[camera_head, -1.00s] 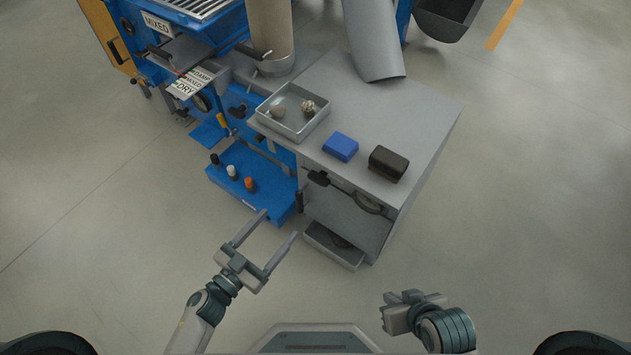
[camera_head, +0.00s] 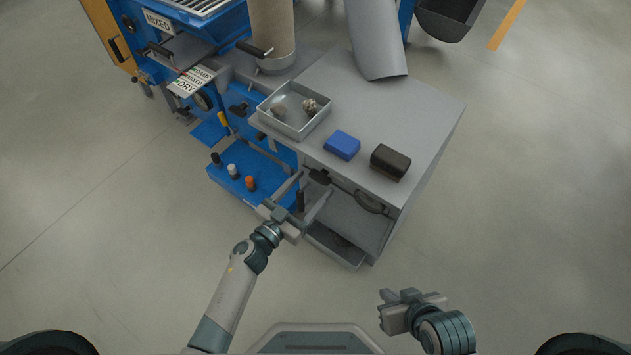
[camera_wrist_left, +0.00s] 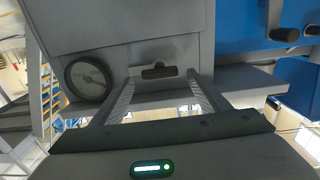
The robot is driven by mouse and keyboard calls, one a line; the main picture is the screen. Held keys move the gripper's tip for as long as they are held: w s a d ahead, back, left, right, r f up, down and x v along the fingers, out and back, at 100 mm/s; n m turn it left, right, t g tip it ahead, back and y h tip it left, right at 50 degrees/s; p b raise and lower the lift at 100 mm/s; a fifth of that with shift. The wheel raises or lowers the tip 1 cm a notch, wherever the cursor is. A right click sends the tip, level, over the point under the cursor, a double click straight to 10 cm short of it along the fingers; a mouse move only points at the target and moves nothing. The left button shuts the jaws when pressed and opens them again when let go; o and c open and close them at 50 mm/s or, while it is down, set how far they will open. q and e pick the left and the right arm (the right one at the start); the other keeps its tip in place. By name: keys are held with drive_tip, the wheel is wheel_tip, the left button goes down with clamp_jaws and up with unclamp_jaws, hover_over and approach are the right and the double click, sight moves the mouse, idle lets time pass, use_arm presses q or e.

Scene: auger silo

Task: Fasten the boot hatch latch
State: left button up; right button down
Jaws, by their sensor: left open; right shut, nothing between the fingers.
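The boot hatch is the grey front panel (camera_head: 358,226) of the grey cabinet. Its dark latch handle (camera_head: 319,177) sits near the panel's top left, just under the cabinet top. In the left wrist view the latch handle (camera_wrist_left: 159,72) lies crosswise on a pale plate, between the fingertips in the picture. My left gripper (camera_head: 314,183) is open in front of the latch, with a finger to either side. I cannot tell whether the fingers touch it. My right gripper (camera_head: 388,311) is shut and empty, low at the right, away from the cabinet.
A round gauge-like part (camera_wrist_left: 88,78) is left of the latch in the wrist view. On the cabinet top are a metal tray (camera_head: 293,128), a blue block (camera_head: 342,145) and a dark block (camera_head: 390,162). A low trough (camera_head: 335,246) juts out below. Floor is clear at right.

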sight(327, 178)
use_arm(q)
drive_tip(key=shift+x, duration=1.3)
drive_tip(key=c, duration=1.1)
drive_tip(key=shift+o, duration=0.3)
